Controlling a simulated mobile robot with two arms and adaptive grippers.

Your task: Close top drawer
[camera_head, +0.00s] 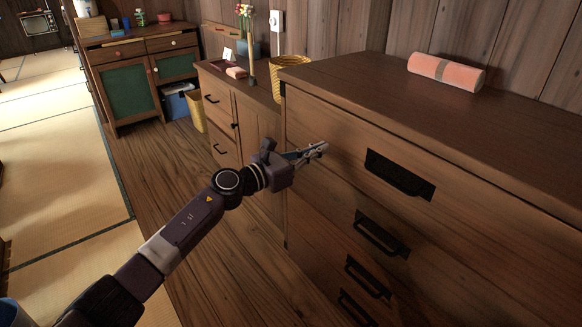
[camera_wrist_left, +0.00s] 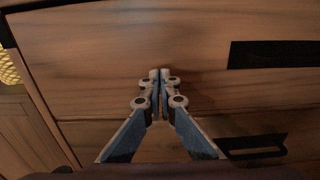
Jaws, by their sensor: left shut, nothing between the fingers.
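The wooden dresser (camera_head: 480,196) fills the right side of the head view, with several drawers stacked on its front. The top drawer (camera_head: 318,128) has a black recessed handle (camera_head: 399,175) and looks flush or nearly flush; I cannot tell if it is slightly out. My left gripper (camera_head: 322,147) is shut and empty, with its fingertips at the left part of the top drawer's front, left of the handle. In the left wrist view the closed fingers (camera_wrist_left: 160,72) point at the drawer's wood face (camera_wrist_left: 95,50); touching cannot be told. My right gripper is not in view.
A rolled pink towel (camera_head: 446,72) lies on the dresser top. A lower cabinet (camera_head: 236,118) with a yellow basket (camera_head: 291,75) stands left of the dresser. A green-doored cabinet (camera_head: 128,90) stands further back. Open floor (camera_head: 60,190) lies at left.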

